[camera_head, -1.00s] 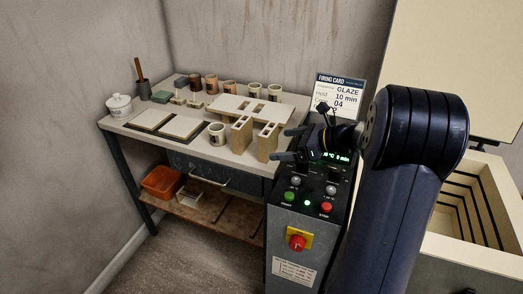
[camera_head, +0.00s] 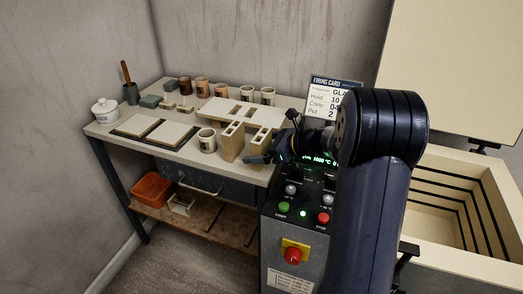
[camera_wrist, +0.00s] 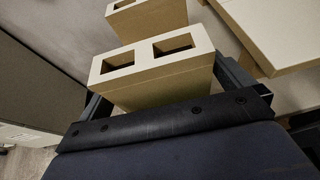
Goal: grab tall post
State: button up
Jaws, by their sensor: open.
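Two beige clay posts with square holes in their tops stand at the front right of the workbench, a left one (camera_head: 231,147) and a right one (camera_head: 257,148). My gripper (camera_head: 270,138) is at the right post in the head view, its fingers spread. In the wrist view my open gripper (camera_wrist: 165,92) has its two dark fingers on either side of the nearer post (camera_wrist: 155,72). The other post (camera_wrist: 146,19) stands just beyond it. I cannot tell whether the fingers touch the nearer post. Its lower part is hidden by my gripper.
A pale slab with cut-outs (camera_head: 219,110) lies behind the posts. Several cups line the back. The control box (camera_head: 282,229) and open kiln (camera_head: 480,178) are to the right.

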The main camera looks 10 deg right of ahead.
jog(key=shift+x, duration=0.9)
jog(key=shift+r, duration=0.1)
jog(key=c, duration=1.1)
